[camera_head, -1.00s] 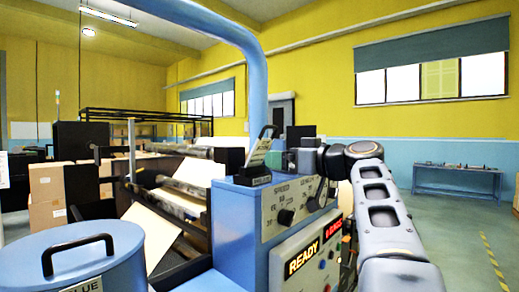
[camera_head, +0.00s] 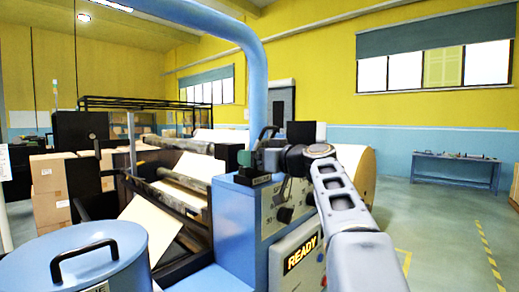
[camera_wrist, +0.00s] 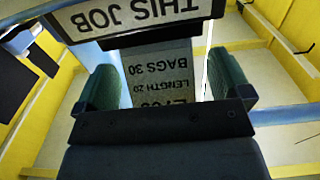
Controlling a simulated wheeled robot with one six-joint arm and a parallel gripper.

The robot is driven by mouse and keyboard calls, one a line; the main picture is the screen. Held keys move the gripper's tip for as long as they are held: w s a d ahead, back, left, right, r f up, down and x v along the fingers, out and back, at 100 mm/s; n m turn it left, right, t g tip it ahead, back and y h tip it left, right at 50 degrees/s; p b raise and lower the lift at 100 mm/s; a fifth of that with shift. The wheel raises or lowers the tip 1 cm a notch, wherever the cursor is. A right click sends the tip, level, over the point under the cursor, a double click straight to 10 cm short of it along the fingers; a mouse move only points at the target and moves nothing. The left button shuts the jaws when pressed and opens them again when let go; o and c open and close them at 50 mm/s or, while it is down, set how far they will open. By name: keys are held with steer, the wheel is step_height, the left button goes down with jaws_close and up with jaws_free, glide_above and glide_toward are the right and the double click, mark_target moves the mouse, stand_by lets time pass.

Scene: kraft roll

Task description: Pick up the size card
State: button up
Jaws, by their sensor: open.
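The size card is a grey plate with dark print, "BAGS 30" and "LENGTH 20" upside down, in the wrist view (camera_wrist: 158,68). It stands in a dark holder (camera_wrist: 135,18) labelled "THIS JOB". My gripper (camera_wrist: 164,82) is open, with one green-padded finger on each side of the card; I see a gap on each side. In the head view my gripper (camera_head: 258,158) is just above the holder (camera_head: 252,179) on top of the blue machine cabinet and hides most or all of the card.
The blue cabinet (camera_head: 233,225) carries dials and a lit READY panel (camera_head: 301,256). A blue tube (camera_head: 255,75) arches up close behind the holder. A blue drum (camera_head: 80,262) with a black handle stands at lower left. The floor at right (camera_head: 440,230) is clear.

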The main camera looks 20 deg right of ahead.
steer(key=shift+c, duration=0.4)
steer(key=c, duration=1)
